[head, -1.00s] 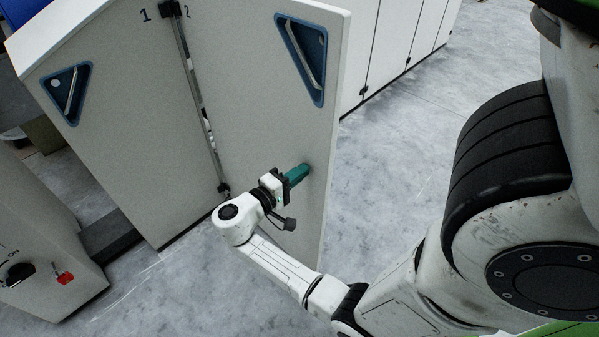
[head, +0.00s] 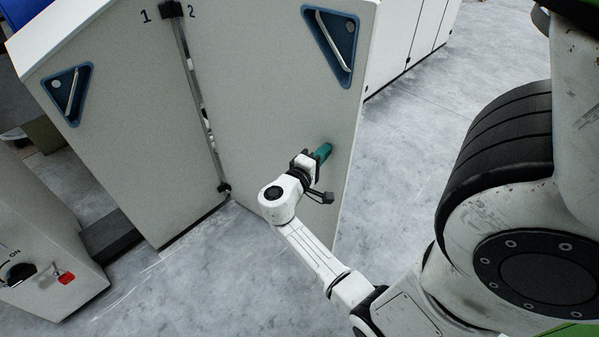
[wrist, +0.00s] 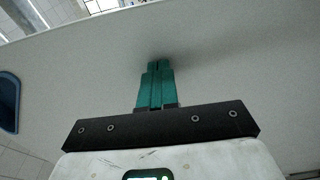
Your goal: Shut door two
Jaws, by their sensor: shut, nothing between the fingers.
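My gripper (head: 325,150) has green fingers, shut and empty, with tips at the door's face, below the handle and near the free edge. In the wrist view the closed fingers (wrist: 157,80) point at the grey panel; the tips appear to touch it.
Door one (head: 115,150) with its own blue recess is flush at the left. A control box (head: 45,260) with a dark knob and red key stands at the lower left. White cabinets (head: 405,40) stand behind at the right. Grey floor is open right of the door.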

